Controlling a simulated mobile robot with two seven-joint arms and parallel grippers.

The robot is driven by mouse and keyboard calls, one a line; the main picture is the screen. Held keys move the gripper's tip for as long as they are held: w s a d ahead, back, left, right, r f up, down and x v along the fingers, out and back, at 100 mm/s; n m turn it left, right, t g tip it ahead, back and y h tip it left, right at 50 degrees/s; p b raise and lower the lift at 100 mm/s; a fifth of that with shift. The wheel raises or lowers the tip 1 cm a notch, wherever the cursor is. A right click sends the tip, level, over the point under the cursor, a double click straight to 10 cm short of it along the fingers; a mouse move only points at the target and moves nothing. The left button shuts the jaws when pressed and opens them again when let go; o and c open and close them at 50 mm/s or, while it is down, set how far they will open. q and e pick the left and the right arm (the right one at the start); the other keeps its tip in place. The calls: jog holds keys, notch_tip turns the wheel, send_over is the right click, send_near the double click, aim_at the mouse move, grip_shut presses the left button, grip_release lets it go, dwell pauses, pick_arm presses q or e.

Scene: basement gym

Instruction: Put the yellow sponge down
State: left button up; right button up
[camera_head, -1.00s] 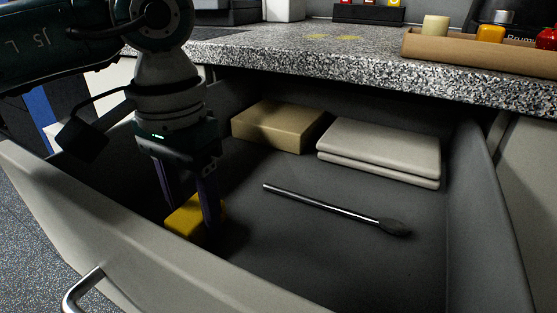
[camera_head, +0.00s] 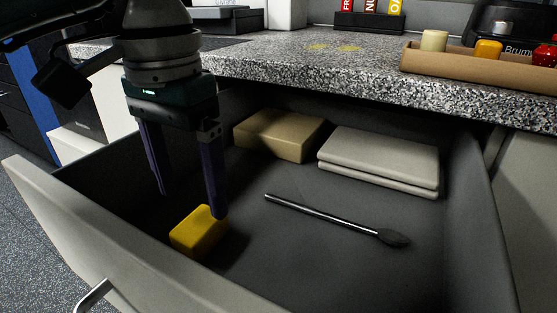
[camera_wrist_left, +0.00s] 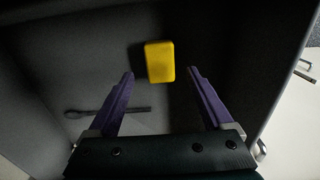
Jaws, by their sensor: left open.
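The yellow sponge (camera_head: 199,232) lies on the floor of the open drawer, near its front left part. My left gripper (camera_head: 192,204) is above the sponge in the head view, with its two purple fingers apart and nothing between them. In the left wrist view the sponge (camera_wrist_left: 159,62) shows whole, just beyond the open fingertips (camera_wrist_left: 162,76), apart from them. The drawer (camera_head: 330,262) is pulled out under the counter. My right gripper is not in view.
A tan box (camera_head: 280,134), a folded light cloth (camera_head: 378,160) and a metal spoon-like utensil (camera_head: 335,217) lie in the drawer. The speckled counter (camera_head: 330,72) overhangs its back and carries a tray (camera_head: 470,72) of small items. The drawer's front right floor is clear.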

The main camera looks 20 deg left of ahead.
aim_at(198, 223)
pick_arm(q)
notch_tip(198, 223, up, 6)
jog(key=shift+p, duration=0.45)
jog(key=shift+r, duration=0.1)
